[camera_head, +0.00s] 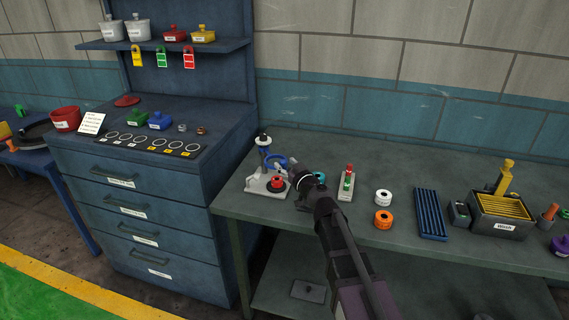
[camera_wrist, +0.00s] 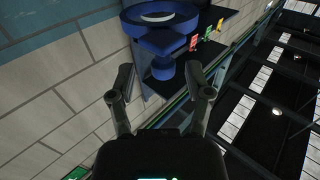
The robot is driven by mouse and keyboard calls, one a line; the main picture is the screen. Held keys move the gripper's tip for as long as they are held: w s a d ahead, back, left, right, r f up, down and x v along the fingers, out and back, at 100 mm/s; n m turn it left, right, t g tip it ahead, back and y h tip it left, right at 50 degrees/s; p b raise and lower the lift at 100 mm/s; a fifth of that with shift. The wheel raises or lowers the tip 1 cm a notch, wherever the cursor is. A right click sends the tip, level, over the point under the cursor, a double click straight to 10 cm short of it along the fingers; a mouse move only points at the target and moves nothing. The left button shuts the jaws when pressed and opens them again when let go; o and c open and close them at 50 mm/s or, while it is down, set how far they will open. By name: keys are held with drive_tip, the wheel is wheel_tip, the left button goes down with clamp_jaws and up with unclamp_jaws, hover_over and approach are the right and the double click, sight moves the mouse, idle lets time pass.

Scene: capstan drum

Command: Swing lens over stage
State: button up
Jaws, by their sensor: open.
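The magnifier stand has a pale base (camera_head: 262,190) and a dark upright post (camera_head: 264,154) with a white top. A blue lens ring (camera_head: 272,162) shows beside the post, partly behind my gripper; I cannot tell its exact swing angle. A red piece (camera_head: 277,182) sits on a dark round stage on the base. My gripper (camera_head: 292,172) is open at the right of the lens. In the wrist view, the blue lens ring (camera_wrist: 161,15) is ahead, with a blue knob (camera_wrist: 163,68) below it between my spread fingertips (camera_wrist: 160,78); contact is not visible.
Right of the stand are a pale holder with red and green pieces (camera_head: 347,184), white (camera_head: 383,197) and orange (camera_head: 383,218) spools, a blue ribbed tray (camera_head: 431,214) and a dark bin (camera_head: 500,217). A blue drawer cabinet (camera_head: 150,200) stands left. The bench front centre is mostly clear.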

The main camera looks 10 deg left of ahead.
drive_tip(key=v, duration=1)
drive_tip(key=shift+s, duration=0.25)
drive_tip(key=shift+d, duration=0.15)
drive_tip(key=w+d+r+m+t+h+p, duration=0.1)
drive_tip(key=w+d+m+t+h+p, duration=0.3)
drive_tip(key=d+m+h, duration=1.05)
drive_tip(key=s+d+f+n+g+p, duration=0.1)
drive_tip(key=s+d+f+g, duration=0.1)
drive_tip(key=d, duration=0.3)
drive_tip(key=s+d+f+n+g+h+p, duration=0.1)
drive_tip(key=s+d+f+g, duration=0.2)
drive_tip(key=d+f+g, duration=0.1)
drive_tip(key=s+d+f+n+g+p, duration=0.1)
drive_tip(key=s+d+f+g, duration=0.1)
drive_tip(key=d, duration=0.4)
drive_tip(key=shift+s+f+g, duration=0.2)
drive_tip(key=shift+s+g, duration=0.15)
drive_tip(key=shift+g, duration=0.35)
drive_tip(key=shift+s+f+g, duration=0.2)
drive_tip(key=shift+s+g, duration=0.15)
drive_tip(key=shift+g, duration=0.35)
drive_tip(key=s+a+f+n+g+y+p, duration=0.1)
drive_tip(key=s+a+n+g+y+p, duration=0.1)
drive_tip(key=s+g, duration=0.4)
drive_tip(key=s+n+y, duration=0.1)
drive_tip(key=s, duration=0.3)
drive_tip(key=shift+s+f, duration=0.2)
drive_tip(key=shift+f, duration=0.2)
